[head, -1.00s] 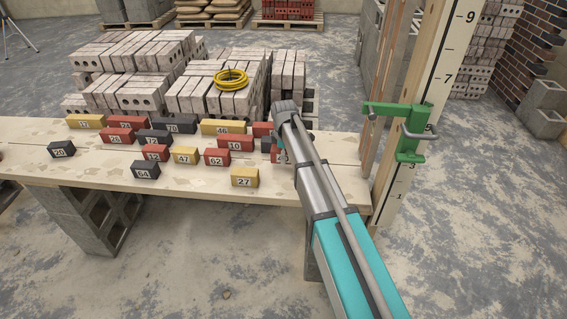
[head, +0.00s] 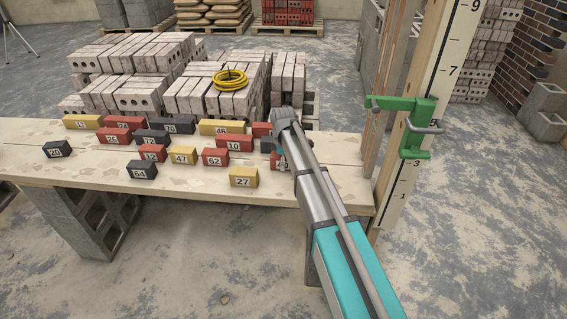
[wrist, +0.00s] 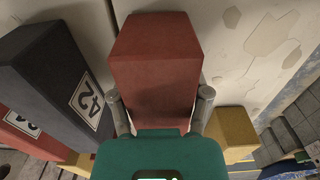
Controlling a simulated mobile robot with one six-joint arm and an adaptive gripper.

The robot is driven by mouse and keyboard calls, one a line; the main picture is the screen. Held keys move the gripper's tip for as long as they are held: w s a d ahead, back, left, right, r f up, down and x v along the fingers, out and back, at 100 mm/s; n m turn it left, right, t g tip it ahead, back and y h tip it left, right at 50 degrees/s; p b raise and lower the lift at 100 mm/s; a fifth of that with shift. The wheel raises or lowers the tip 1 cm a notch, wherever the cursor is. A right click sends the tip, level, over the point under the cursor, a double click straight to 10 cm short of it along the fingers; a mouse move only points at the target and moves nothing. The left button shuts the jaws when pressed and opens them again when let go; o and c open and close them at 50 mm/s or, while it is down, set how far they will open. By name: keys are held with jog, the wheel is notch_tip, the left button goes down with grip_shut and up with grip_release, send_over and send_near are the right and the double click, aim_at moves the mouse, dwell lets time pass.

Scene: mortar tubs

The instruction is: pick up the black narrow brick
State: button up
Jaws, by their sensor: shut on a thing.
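My gripper (wrist: 162,104) is shut on a red brick (wrist: 155,65), with one finger on each side of it in the wrist view. In the head view this brick is mostly hidden behind my wrist. A black brick (wrist: 66,75) labelled 42 stands just left of it in the wrist view, outside the fingers. In the head view a dark brick (head: 267,145) shows beside my wrist. Other black bricks lie to the left on the table: 28 (head: 57,150), 64 (head: 141,170) and two longer ones (head: 152,137) (head: 179,125). I cannot tell which black brick is the narrow one.
Red and yellow bricks crowd the plank table (head: 190,190), including yellow 27 (head: 243,177) and red 62 (head: 215,157). A yellow brick (wrist: 237,130) is close on the right in the wrist view. A green clamp (head: 407,125) on a marked post stands right. Grey brick stacks (head: 150,88) rise behind.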

jog(key=shift+f, duration=0.2)
jog(key=o, duration=1.3)
jog(key=shift+r, duration=0.1)
jog(key=shift+o, duration=0.2)
jog(key=shift+r, duration=0.1)
notch_tip(320, 180, up, 12)
jog(key=p, duration=1.2)
